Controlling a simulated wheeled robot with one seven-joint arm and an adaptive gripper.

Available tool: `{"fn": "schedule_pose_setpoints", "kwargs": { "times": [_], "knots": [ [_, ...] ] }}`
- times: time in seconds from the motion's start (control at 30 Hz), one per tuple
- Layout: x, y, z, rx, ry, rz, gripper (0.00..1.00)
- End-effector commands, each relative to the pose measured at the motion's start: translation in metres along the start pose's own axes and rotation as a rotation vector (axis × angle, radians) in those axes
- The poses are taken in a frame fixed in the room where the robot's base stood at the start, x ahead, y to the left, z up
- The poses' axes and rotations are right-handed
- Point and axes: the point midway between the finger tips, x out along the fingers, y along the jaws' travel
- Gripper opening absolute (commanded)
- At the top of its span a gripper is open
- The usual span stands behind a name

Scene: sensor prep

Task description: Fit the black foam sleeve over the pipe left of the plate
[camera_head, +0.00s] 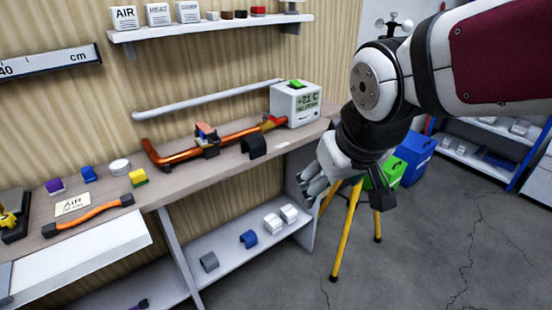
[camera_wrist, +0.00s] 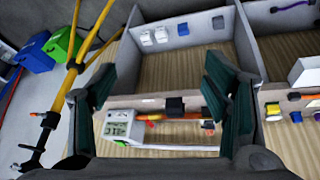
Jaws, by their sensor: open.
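The black foam sleeve (camera_head: 253,146) is an arched piece resting near the front edge of the bench, in front of the pipe and apart from it. It also shows in the wrist view (camera_wrist: 175,105), between my fingers in the picture but not held. The copper pipe (camera_head: 176,156) lies along the bench, with a bend at its left end and its right end near the white meter. What looks like the plate (camera_head: 206,140), a small dark bracket with an orange-brown top, sits partway along it. My gripper (camera_head: 314,184) is open and empty, right of the bench; its fingers frame the wrist view (camera_wrist: 168,100).
The white meter (camera_head: 297,105) stands at the bench's right end. A grey pipe (camera_head: 205,101) runs behind. A lower shelf (camera_head: 232,262) holds grey, blue and white sleeve-like pieces. A yellow tripod (camera_head: 343,235) stands near my gripper, with green and blue bins (camera_head: 415,155) beyond.

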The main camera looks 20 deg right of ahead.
Motion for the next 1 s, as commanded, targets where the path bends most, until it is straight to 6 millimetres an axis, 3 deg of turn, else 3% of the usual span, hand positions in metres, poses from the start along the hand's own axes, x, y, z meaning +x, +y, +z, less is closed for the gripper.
{"fn": "schedule_pose_setpoints", "kwargs": {
  "times": [0.1, 0.2, 0.37, 0.77, 1.0],
  "knots": [
    [-0.032, -0.013, 0.05, 0.015, -0.104, -0.039, 0.69],
    [-0.05, -0.023, 0.084, 0.018, -0.181, -0.07, 0.69],
    [-0.066, -0.03, 0.115, 0.018, -0.253, -0.099, 0.69],
    [-0.072, -0.031, 0.119, 0.018, -0.262, -0.103, 0.69],
    [-0.116, -0.025, 0.098, 0.019, -0.19, -0.097, 0.69]
  ]
}}
